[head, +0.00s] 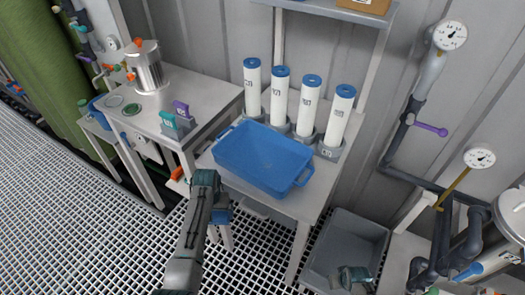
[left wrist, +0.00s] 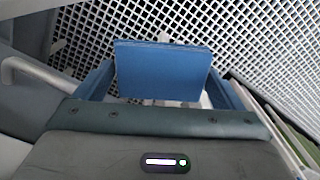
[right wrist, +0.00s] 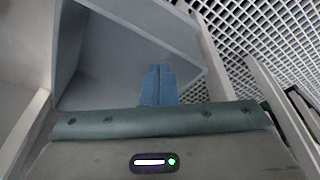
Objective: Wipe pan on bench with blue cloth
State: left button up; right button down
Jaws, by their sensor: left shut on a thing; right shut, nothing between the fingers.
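The pan is a blue rectangular tray (head: 250,172) with raised walls and end handles, lying on the bench (head: 293,208). My left gripper (head: 222,216) is at the front of the bench, beside its front edge and apart from the pan. In the left wrist view it is shut on the blue cloth (left wrist: 163,72), which hangs as a flat, folded piece between the blue fingers, above floor grating. My right gripper (right wrist: 158,83) is shut and empty, over the grey bin; in the head view its fingers are hard to make out.
Several white cylinders with blue caps (head: 306,104) stand in grey holders behind the pan. A grey bin (head: 343,245) is right of the bench. A left table (head: 205,88) bears a metal vessel (head: 147,68) and small tagged items. Pipes and gauges (head: 450,35) line the right side.

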pick_arm(q)
notch_tip(320, 180, up, 5)
jog(key=p, duration=0.4)
jog(key=shift+r, duration=0.1)
pick_arm(e)
jog(key=w+a+r+n+t+p, duration=0.1)
jog(key=w+r+p, duration=0.1)
jog(key=w+r, duration=0.65)
jog(key=w+a+r+n+y+p, duration=0.15)
jog(key=w+r, duration=0.25)
jog(key=r, duration=1)
jog(key=w+a+r+t+p, duration=0.15)
jog(key=w+r, duration=0.45)
jog(key=r, duration=0.6)
pick_arm(q)
notch_tip(320, 180, up, 7)
jog(key=p, duration=0.2)
pick_arm(e)
jog(key=w+a+r+n+y, duration=0.1)
jog(key=w+a+r+n, duration=0.15)
jog(key=w+r, duration=0.85)
pick_arm(q)
notch_tip(320, 180, down, 5)
jog(key=b, duration=0.5)
pick_arm(e)
jog(key=f, duration=0.4)
jog(key=w+a+f, duration=0.1)
jog(key=f, duration=0.1)
jog(key=shift+f, duration=0.1)
